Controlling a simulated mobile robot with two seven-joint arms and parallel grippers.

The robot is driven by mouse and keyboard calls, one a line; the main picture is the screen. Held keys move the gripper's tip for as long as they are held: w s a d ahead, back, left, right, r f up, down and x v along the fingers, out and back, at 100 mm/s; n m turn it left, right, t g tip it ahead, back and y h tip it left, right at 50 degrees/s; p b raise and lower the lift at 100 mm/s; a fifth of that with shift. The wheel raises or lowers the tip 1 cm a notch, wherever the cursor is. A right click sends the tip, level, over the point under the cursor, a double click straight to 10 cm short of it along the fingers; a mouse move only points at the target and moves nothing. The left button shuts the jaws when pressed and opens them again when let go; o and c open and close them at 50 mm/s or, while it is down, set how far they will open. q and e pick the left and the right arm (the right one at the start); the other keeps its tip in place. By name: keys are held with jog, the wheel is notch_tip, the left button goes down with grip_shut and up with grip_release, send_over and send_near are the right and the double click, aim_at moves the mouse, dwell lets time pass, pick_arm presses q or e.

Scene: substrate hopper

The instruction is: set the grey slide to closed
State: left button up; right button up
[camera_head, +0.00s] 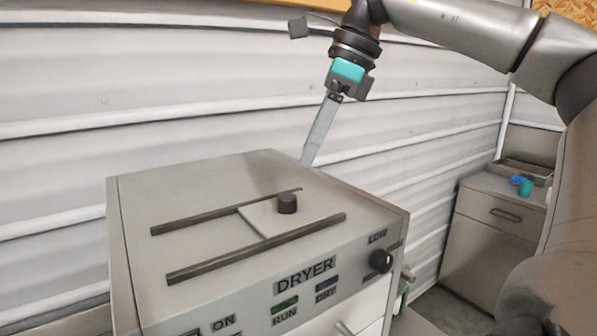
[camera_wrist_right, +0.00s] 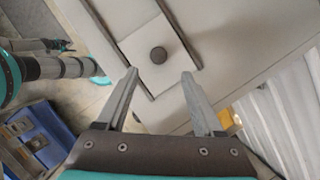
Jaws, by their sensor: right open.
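The grey slide (camera_head: 259,220) is a flat pale plate with a round black knob (camera_head: 287,203), on top of the dryer (camera_head: 190,195). It lies between two dark parallel rails, at their right end in the head view. The slide also shows in the right wrist view (camera_wrist_right: 139,48), with its knob (camera_wrist_right: 158,55) just beyond my fingertips. My right gripper (camera_head: 307,162) points down above the dryer's back part, behind the knob and apart from it. In the right wrist view its two fingers (camera_wrist_right: 160,75) are spread with nothing between them. My left gripper does not show in the head view.
The dryer front has a black dial (camera_head: 380,261) and labelled buttons (camera_head: 285,305). The rails (camera_head: 200,219) stand slightly proud of the top. A corrugated white wall (camera_head: 200,90) rises behind. A cabinet (camera_head: 490,218) with small blue and green items stands at the right.

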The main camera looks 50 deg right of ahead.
jog(key=p+v, duration=0.1)
jog(key=v, duration=0.6)
dwell(0.5)
